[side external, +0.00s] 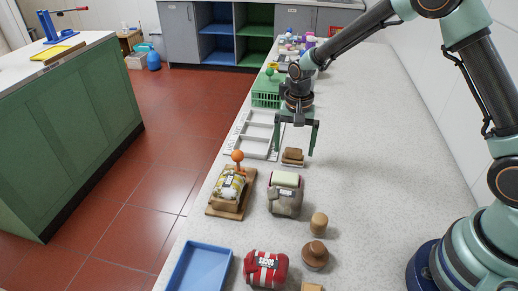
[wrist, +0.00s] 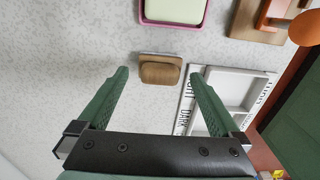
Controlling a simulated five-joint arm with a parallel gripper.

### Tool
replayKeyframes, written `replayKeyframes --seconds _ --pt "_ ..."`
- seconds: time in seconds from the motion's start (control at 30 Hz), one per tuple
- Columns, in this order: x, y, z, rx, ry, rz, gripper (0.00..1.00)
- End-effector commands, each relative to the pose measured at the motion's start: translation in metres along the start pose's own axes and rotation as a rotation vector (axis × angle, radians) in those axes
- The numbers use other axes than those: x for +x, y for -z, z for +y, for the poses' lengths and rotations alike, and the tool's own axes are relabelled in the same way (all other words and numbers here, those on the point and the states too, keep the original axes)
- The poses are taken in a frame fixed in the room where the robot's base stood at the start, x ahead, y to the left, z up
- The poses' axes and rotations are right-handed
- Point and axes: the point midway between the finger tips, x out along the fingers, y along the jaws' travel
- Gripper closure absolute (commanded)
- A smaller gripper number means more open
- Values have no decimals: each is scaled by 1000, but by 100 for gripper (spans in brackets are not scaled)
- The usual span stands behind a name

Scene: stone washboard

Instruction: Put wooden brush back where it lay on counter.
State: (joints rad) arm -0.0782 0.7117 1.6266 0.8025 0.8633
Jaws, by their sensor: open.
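The wooden brush (side external: 293,157) is a small brown block on the pale speckled counter (side external: 380,150). It also shows in the wrist view (wrist: 160,72), between and just beyond my fingertips, with a rounded brown top and a paler edge behind it. My gripper (side external: 294,151) points down over the brush with its two green fingers spread, one on each side of it in the side view. The fingers are open in the wrist view (wrist: 159,75) too, with no visible contact on the brush. The exact height of the fingertips over the counter is hard to tell.
A white divided tray (side external: 240,152) with lettering lies left of the brush. A bundle with a pale green block (side external: 285,179) stands in front of it. An orange-knobbed board (side external: 218,207), wooden pieces (side external: 315,254) and a blue tray (side external: 182,266) are nearer. Counter to the right is clear.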

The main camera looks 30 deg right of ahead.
Motion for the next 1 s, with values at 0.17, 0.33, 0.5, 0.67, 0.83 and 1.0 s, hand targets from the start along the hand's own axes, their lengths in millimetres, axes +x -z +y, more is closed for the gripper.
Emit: replayKeyframes --seconds 0.17,0.33,0.5,0.67,0.83,1.0 --pt "-40 1 -1 0 4 4 0" --pt "-70 1 -1 0 3 3 0" --pt "-87 0 0 0 1 1 0" --pt "-102 -1 4 -22 14 12 0" --pt "-141 -11 23 -131 65 65 0" --pt "-180 -30 54 -289 121 147 0"
